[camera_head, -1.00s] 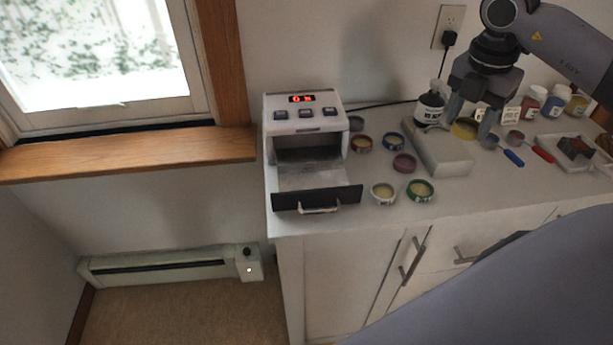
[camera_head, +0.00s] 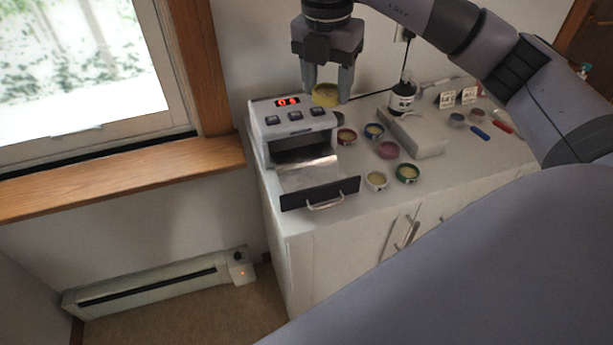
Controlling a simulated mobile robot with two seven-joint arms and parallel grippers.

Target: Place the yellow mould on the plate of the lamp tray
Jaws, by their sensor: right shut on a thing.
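The yellow mould (camera_head: 326,98) is a round, shallow cup. My right gripper (camera_head: 327,88) is shut on it and holds it in the air, in the picture just above the rear right of the white lamp box (camera_head: 290,118). The lamp tray (camera_head: 322,194) is pulled out at the front of the box, with a dark front panel and a handle. Its pale metal plate (camera_head: 312,175) looks bare. The mould is apart from the plate, higher and farther back in the picture. My left gripper is not in view.
Several round moulds stand right of the box, including a white-rimmed one (camera_head: 376,180), a green one (camera_head: 406,172) and a purple one (camera_head: 387,149). Behind them are a pale block (camera_head: 418,138) and a dark bottle (camera_head: 401,98). A window sill (camera_head: 120,175) lies left.

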